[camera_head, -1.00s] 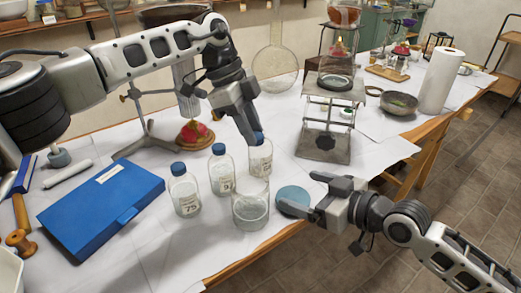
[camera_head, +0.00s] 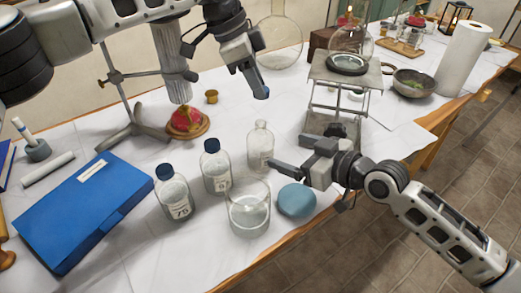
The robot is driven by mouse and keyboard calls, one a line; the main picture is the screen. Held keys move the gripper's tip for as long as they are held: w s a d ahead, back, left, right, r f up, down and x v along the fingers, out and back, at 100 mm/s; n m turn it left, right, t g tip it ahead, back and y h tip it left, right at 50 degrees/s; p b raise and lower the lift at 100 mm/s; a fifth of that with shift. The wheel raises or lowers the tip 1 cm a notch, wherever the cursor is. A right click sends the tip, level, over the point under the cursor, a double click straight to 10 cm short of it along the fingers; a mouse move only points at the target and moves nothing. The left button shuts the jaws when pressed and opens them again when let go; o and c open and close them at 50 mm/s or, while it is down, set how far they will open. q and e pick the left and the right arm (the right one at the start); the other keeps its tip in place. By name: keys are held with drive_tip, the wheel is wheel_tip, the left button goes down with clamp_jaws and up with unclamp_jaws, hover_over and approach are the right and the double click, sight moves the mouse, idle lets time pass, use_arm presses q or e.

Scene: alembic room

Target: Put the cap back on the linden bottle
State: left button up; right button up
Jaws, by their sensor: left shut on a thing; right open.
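A clear glass bottle (camera_head: 260,147) stands upright with no cap on its neck, the rightmost of three similar bottles. I cannot read its label, so I cannot tell whether it is the linden bottle. My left gripper (camera_head: 260,92) is shut on a small blue cap (camera_head: 263,95), above and behind the open bottle and apart from it. My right gripper (camera_head: 287,157) is open just right of that bottle, its fingers pointing at it; I cannot tell whether they touch it. The other bottles, a left one (camera_head: 173,195) and a middle one (camera_head: 216,168), wear blue caps.
A glass beaker (camera_head: 248,212) stands in front of the bottles, beside a round blue disc (camera_head: 297,201) near the table's front edge. A blue case (camera_head: 85,212) lies at left. A lab jack (camera_head: 340,95) stands behind my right gripper. A red object on a wooden base (camera_head: 187,123) is behind the bottles.

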sight(271, 144)
drive_tip(key=x, duration=0.9)
drive_tip(key=c, duration=1.5)
use_arm(q)
drive_tip(key=shift+a+f, duration=0.15)
drive_tip(key=shift+f, duration=2.3)
